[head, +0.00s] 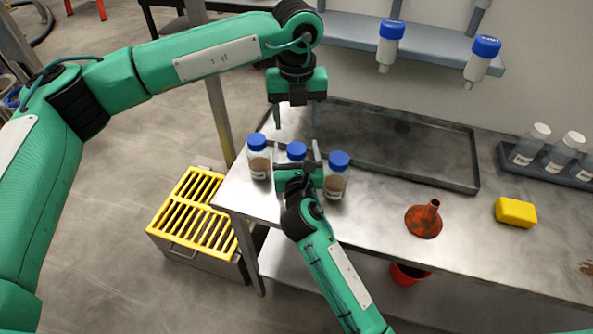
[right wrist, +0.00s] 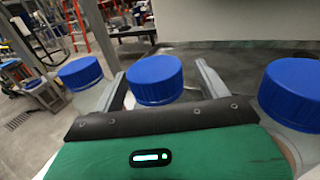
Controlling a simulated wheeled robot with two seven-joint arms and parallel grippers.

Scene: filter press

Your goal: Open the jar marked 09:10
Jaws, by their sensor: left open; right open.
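Three clear jars with blue lids and brown contents stand in a row on the steel bench: the left jar (head: 259,160), the middle jar (head: 296,152) and the right jar (head: 337,177). They carry pale labels, but I cannot read the times, so I cannot tell which is 09:10. My right gripper (head: 302,160) is open at the middle jar. In the right wrist view, its fingers (right wrist: 160,88) stand either side of the middle blue lid (right wrist: 154,79); contact is unclear. The left lid (right wrist: 80,73) and right lid (right wrist: 291,90) lie outside the fingers. My left gripper (head: 296,116) is open and empty above and behind the jars.
A shallow metal tray (head: 473,188) lies behind the jars. An orange-brown funnel (head: 424,219) and a yellow sponge (head: 515,212) are on the right. White-capped bottles (head: 530,143) stand in a rack. Blue-capped bottles hang from a shelf (head: 430,45). A yellow-grated box (head: 190,207) stands on the floor.

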